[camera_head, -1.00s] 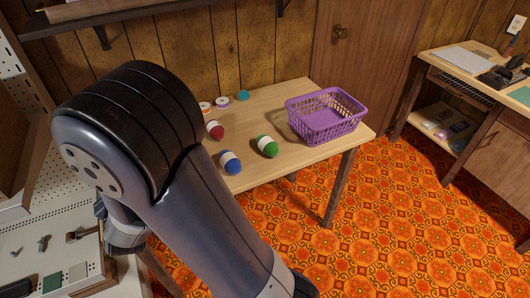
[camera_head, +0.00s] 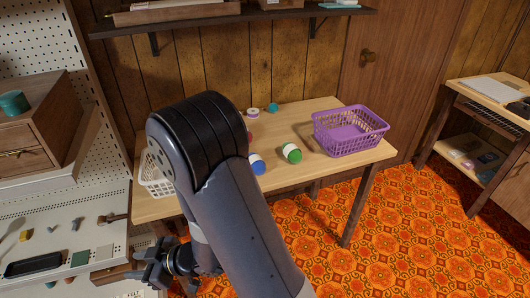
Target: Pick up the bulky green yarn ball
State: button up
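The green yarn ball (camera_head: 292,153) has a white band around it and lies on the wooden table (camera_head: 300,115), near its front edge and left of the purple basket. A blue ball with a white band (camera_head: 257,165) lies just left of it, partly behind my arm. A red ball (camera_head: 250,138) shows only as a sliver beside my arm. My gripper (camera_head: 150,268) is low at the left, in front of the table and well away from the green ball. Its fingers are small and dark, and I cannot tell how far apart they are.
A purple basket (camera_head: 350,142) stands empty at the table's right. A white basket (camera_head: 150,180) at the left end is partly hidden by my arm. Small spools, one teal (camera_head: 272,107), lie at the back. A pegboard unit (camera_head: 60,215) stands left, near my gripper.

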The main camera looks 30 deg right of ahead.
aim_at(293, 154)
jog(key=i+l+z, duration=0.15)
jog(key=z, duration=1.6)
jog(key=i+j+z, duration=0.1)
jog(key=i+z, duration=0.2)
